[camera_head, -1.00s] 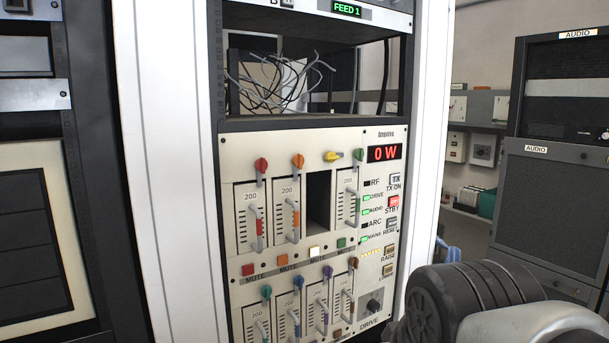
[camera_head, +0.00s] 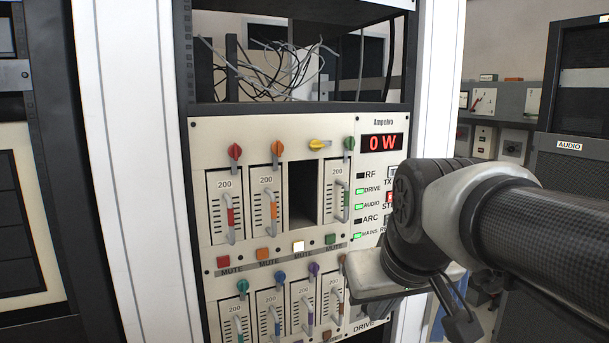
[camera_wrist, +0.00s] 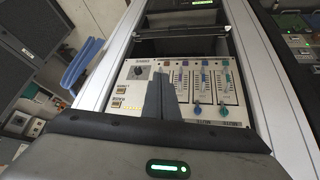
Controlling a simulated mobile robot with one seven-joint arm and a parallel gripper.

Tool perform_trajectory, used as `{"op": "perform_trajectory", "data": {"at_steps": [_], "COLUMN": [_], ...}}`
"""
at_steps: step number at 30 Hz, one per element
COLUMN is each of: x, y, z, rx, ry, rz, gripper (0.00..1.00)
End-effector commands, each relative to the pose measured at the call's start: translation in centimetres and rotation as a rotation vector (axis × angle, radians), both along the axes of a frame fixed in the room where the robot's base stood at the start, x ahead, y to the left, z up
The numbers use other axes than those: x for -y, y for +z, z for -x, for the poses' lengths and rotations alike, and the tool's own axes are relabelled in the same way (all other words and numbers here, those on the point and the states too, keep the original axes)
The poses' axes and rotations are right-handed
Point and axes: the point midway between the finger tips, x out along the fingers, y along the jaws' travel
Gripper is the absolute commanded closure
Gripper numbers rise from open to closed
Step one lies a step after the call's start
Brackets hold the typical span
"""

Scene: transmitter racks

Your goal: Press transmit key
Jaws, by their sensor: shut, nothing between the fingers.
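The transmit key (camera_head: 392,172), marked TX, is a pale square button at the right side of the cream amplifier panel (camera_head: 285,129). In the head view my arm covers its right part. The red standby key (camera_head: 390,197) sits just below it, also partly covered. The red display (camera_head: 382,143) above reads 0 W. In the wrist view my shut gripper (camera_wrist: 166,88) stands as dark grey fingers in front of the panel's lower part, beside the drive knob (camera_wrist: 138,72). Its fingertips are hidden in the head view. I cannot tell whether it touches the panel.
The panel has several slider modules with coloured knobs and one empty bay (camera_head: 303,190); a white mute button (camera_head: 298,247) is lit below it. Loose cables (camera_head: 270,65) fill the open shelf above. A white rack post (camera_head: 440,70) borders the right side.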

Motion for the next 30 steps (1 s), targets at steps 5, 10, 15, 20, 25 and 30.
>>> {"op": "perform_trajectory", "data": {"at_steps": [5, 10, 15, 20, 25, 30], "x": [1.3, 4.6, 11.3, 15.5, 17.3, 17.4], "y": [2.0, 4.8, 9.6, 12.3, 13.6, 13.7], "z": [-8.0, -15.0, -16.8, -17.1, -17.1, -17.1], "rx": [0.060, 0.151, 0.275, 0.349, 0.383, 0.387], "ry": [0.043, 0.032, -0.105, -0.183, -0.217, -0.220], "rz": [0.047, 0.060, 0.005, -0.019, -0.026, -0.026], "gripper": [1.00, 1.00, 1.00, 1.00, 1.00, 1.00]}}
